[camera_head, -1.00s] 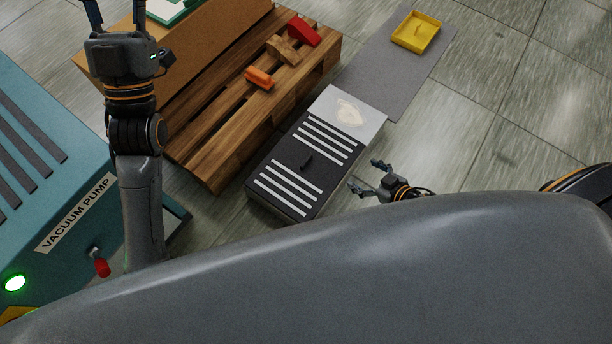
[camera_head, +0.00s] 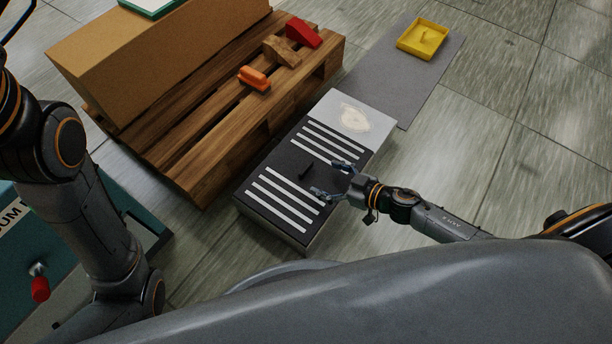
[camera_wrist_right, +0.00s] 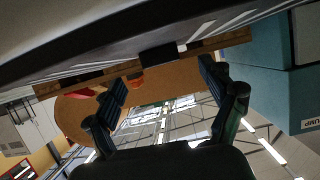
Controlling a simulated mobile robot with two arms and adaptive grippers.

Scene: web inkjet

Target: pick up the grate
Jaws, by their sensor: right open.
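The grate (camera_head: 283,184) is a dark panel with white slots and a small black handle (camera_head: 306,170) standing up in its middle. It lies on top of a low grey box (camera_head: 375,127) on the floor. My right gripper (camera_head: 331,180) is open just right of the handle, its fingers over the grate's right side and pointing toward the handle. In the right wrist view the open fingers (camera_wrist_right: 163,73) point toward a black block (camera_wrist_right: 158,53), which looks like the handle, against the dark slotted surface. No contact with it shows. My left gripper is out of the picture; its arm shows at left.
A wooden pallet (camera_head: 190,171) stands close left of the box, with a cardboard box (camera_head: 150,60), an orange object (camera_head: 254,78), a wooden block (camera_head: 281,51) and a red wedge (camera_head: 303,33). A yellow tray (camera_head: 421,39) sits on a grey mat (camera_head: 384,80). Floor at right is open.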

